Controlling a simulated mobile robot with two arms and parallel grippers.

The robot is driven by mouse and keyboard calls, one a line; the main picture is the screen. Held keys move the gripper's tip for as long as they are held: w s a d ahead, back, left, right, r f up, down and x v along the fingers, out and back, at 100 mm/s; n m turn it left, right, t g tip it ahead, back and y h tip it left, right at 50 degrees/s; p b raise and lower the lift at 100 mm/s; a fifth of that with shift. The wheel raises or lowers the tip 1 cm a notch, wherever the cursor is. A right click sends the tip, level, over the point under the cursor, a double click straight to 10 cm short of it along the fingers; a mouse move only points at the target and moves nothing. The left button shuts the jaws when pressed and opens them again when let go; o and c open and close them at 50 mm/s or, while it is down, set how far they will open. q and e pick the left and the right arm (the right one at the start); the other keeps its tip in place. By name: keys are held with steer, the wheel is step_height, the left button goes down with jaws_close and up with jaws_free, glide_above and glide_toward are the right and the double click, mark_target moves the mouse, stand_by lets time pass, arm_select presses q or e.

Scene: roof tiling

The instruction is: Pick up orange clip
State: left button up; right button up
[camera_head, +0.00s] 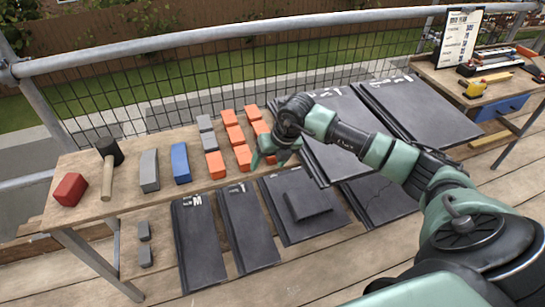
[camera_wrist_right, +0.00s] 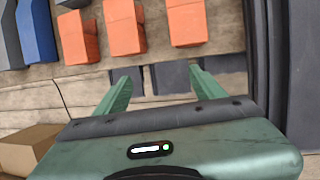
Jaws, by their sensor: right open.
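Several orange clips stand in rows on the wooden bench in the head view, with one at the front left (camera_head: 215,165) and another beside it (camera_head: 243,157). My right gripper (camera_head: 270,160) hangs close to the right of these front clips, over the bench's front edge. In the right wrist view three orange clips (camera_wrist_right: 78,38) (camera_wrist_right: 124,27) (camera_wrist_right: 187,22) lie beyond the fingertips. The right gripper (camera_wrist_right: 160,77) is open, with nothing between its green fingers. My right forearm and gripper may hide part of the bench. My left gripper is not in view.
Grey clips (camera_head: 209,141) stand left of the orange ones. A blue block (camera_head: 180,163), a grey block (camera_head: 149,170), a mallet (camera_head: 107,170) and a red block (camera_head: 70,188) are farther left. Dark tiles (camera_head: 250,232) lie in front of the bench; a railing (camera_head: 200,36) runs behind.

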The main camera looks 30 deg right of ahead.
mark_target(276, 165)
steer(key=d+r+h, duration=0.3)
steer(key=d, duration=0.2)
steer(key=shift+y, duration=0.3)
steer(key=x, duration=0.5)
steer(key=a+p+x, duration=0.1)
steer(key=x, duration=0.1)
steer(key=shift+w+f, duration=0.2)
steer(key=shift+w, duration=0.3)
jaws_close()
